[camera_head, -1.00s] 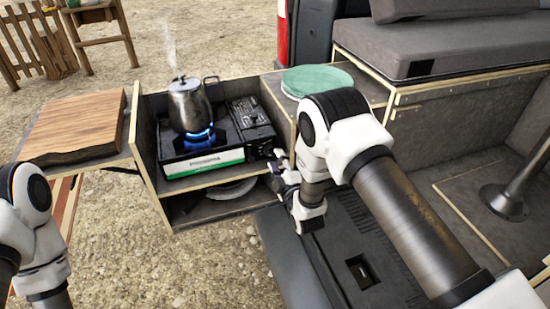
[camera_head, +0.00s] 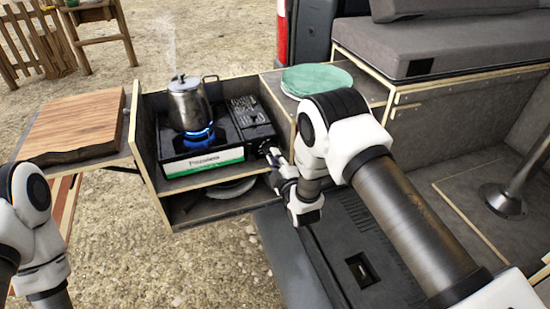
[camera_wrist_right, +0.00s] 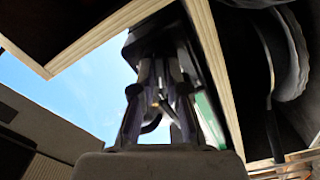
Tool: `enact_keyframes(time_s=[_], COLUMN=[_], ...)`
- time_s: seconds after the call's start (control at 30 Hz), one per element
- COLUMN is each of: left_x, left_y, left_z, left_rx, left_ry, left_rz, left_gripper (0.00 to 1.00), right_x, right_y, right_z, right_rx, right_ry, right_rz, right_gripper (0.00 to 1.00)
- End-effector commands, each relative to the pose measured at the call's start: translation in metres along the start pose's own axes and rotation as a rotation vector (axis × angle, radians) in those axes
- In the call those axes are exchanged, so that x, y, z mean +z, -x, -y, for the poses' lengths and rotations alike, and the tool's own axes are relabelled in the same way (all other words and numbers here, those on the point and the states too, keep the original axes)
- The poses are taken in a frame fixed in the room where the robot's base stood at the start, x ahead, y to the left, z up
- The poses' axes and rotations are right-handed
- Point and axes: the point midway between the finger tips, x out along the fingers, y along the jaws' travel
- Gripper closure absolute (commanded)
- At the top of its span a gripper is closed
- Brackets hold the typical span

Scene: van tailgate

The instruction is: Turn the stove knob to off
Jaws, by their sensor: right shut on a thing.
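The camping stove (camera_head: 217,163) sits in the upper compartment of the wooden box, with a blue flame (camera_head: 200,135) burning under a steaming metal pot (camera_head: 188,104). The stove knob is at the right end of its front face, largely hidden by my right gripper (camera_head: 273,158). That gripper reaches the knob from the front right, with its jaws shut on it.
A wooden cutting board (camera_head: 75,127) lies on the left side shelf. Plates (camera_head: 222,190) fill part of the lower compartment. A dark case (camera_head: 345,260) lies below my right arm.

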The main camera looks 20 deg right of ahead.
Motion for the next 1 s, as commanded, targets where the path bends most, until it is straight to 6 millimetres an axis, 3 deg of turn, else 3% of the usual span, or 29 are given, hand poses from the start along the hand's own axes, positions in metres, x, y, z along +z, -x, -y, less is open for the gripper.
enact_keyframes(time_s=[0.27,1.0], left_x=[0.0,0.0], left_y=[-0.009,-0.033], left_z=[0.0,0.0], left_rx=[0.0,0.0], left_ry=[0.0,0.0], left_rz=[0.0,0.0], left_gripper=[0.34,0.34], right_x=[0.001,0.0], right_y=[0.0,0.0], right_z=[0.002,0.002], right_rx=[0.0,0.0], right_ry=[-0.155,-0.835], right_rz=[0.0,0.0], right_gripper=[1.0,1.0])
